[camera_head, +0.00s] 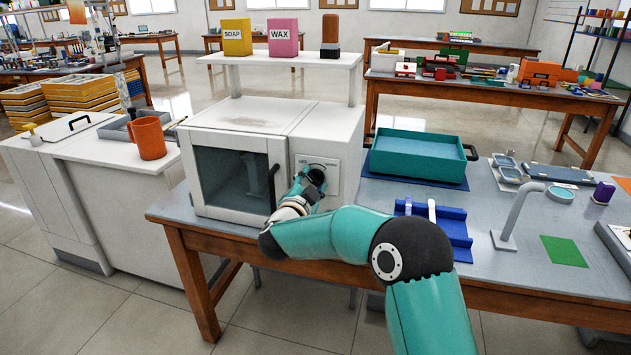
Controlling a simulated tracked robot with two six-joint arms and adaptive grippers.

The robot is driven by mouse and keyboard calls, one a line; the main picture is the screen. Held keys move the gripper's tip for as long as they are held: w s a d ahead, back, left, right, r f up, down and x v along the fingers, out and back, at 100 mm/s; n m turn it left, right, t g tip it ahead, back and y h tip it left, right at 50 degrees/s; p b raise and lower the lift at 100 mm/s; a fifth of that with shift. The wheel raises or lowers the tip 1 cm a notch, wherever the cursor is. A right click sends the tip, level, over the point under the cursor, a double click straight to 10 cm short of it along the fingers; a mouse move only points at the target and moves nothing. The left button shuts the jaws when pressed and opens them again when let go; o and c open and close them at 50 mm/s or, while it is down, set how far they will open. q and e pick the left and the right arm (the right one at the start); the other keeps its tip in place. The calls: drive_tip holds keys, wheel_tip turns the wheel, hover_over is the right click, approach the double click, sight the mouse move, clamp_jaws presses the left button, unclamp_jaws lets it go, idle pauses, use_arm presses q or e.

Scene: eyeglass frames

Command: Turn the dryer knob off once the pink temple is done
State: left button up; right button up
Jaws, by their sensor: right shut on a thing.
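The dryer (230,150) is a white box with a dark glass door on the table, and its door is closed. Its control panel (330,165) is at the right of its front face. My right gripper (314,174) is at that panel, shut on the dryer knob, which its fingers mostly hide. I cannot tell the knob's setting. I cannot make out a pink temple in this view; the dryer's inside looks dark behind the glass. My left gripper is not in view.
A teal tray (418,153) and a blue rack (440,222) lie right of the dryer. A grey bent stand (512,220) and a green square (563,251) are further right. An orange mug (149,137) stands on the white cabinet at left. A shelf with boxes rises behind the dryer.

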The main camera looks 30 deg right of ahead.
drive_tip(key=shift+w+a+f, duration=0.1)
drive_tip(key=shift+a+f, duration=0.2)
drive_tip(key=shift+a, duration=0.05)
drive_tip(key=o, duration=1)
drive_tip(key=shift+a+r, duration=0.1)
drive_tip(key=shift+o, duration=0.4)
drive_tip(key=shift+d+r, duration=0.15)
drive_tip(key=shift+d, duration=0.1)
drive_tip(key=v, duration=1.2)
drive_tip(key=shift+d, duration=0.1)
